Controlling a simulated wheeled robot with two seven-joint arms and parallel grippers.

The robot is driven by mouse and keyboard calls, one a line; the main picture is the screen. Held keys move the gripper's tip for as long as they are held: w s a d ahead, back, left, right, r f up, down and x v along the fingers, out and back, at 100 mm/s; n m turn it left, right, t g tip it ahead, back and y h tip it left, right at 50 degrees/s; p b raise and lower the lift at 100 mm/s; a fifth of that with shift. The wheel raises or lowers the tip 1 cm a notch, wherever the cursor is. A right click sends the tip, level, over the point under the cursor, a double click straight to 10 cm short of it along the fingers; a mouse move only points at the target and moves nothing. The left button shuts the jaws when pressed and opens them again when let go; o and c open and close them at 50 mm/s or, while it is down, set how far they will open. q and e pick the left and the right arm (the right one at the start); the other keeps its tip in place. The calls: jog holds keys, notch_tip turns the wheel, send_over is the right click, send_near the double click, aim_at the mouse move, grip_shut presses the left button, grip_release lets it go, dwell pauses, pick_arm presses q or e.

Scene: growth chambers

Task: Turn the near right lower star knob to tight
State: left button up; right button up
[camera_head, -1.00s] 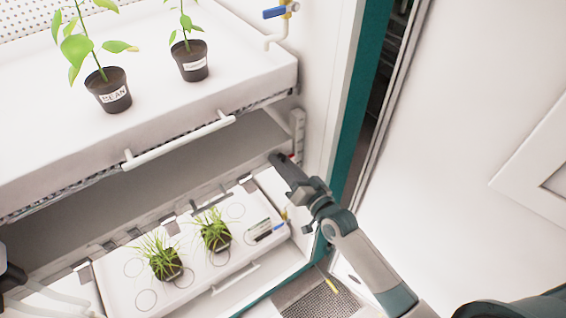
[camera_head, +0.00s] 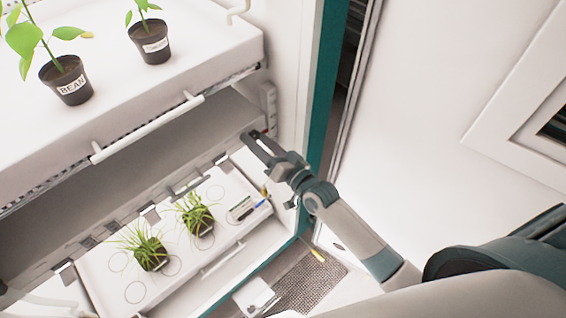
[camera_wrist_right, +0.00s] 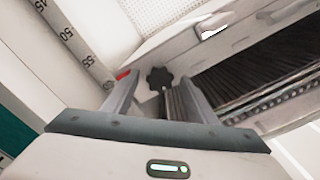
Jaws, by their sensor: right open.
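The dark star knob (camera_wrist_right: 159,77) shows in the right wrist view, between and just beyond the fingers of my right gripper (camera_wrist_right: 157,88). The gripper is open and empty, and I cannot tell whether a finger touches the knob. In the head view my right gripper (camera_head: 258,141) is at the right end of the upper shelf, by the upright post. The knob is not distinct there; the gripper hides that spot. My left gripper is not in view.
A numbered scale post (camera_wrist_right: 68,38) stands beside the knob, with a red mark (camera_wrist_right: 123,74). A lower tray (camera_head: 205,262) holds two grassy pots (camera_head: 196,214). A teal door frame (camera_head: 322,90) is close to my right arm.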

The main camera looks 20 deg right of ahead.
jog(key=b+v, duration=0.4)
jog(key=v, duration=1.2)
jog(key=shift+s, duration=0.25)
jog(key=shift+f, duration=0.1)
jog(key=s+d+f+n+g+h, duration=0.1)
jog(key=s+d+f+g+h, duration=0.1)
jog(key=f, duration=1.1)
jog(key=s+d+f+g+h, duration=0.1)
jog(key=s+d+f+g, duration=0.15)
jog(key=f, duration=0.95)
jog(key=s+d+f+n+g+h, duration=0.1)
jog(key=s+d+f+g+h, duration=0.15)
jog(key=f, duration=1.05)
jog(key=s+f+n+g, duration=0.1)
jog(key=s+f+g, duration=0.2)
jog(key=s+f, duration=0.4)
jog(key=s+f+n+g+h+b, duration=0.1)
jog(key=s+f+g, duration=0.1)
jog(key=s+f, duration=0.6)
jog(key=s+f+n+g, duration=0.1)
jog(key=s+f+g, duration=0.2)
jog(key=s+f, duration=0.5)
jog(key=s, duration=1)
jog(key=shift+a+f+n+g, duration=0.25)
jog(key=shift+n+g, duration=0.05)
jog(key=shift+n, duration=0.1)
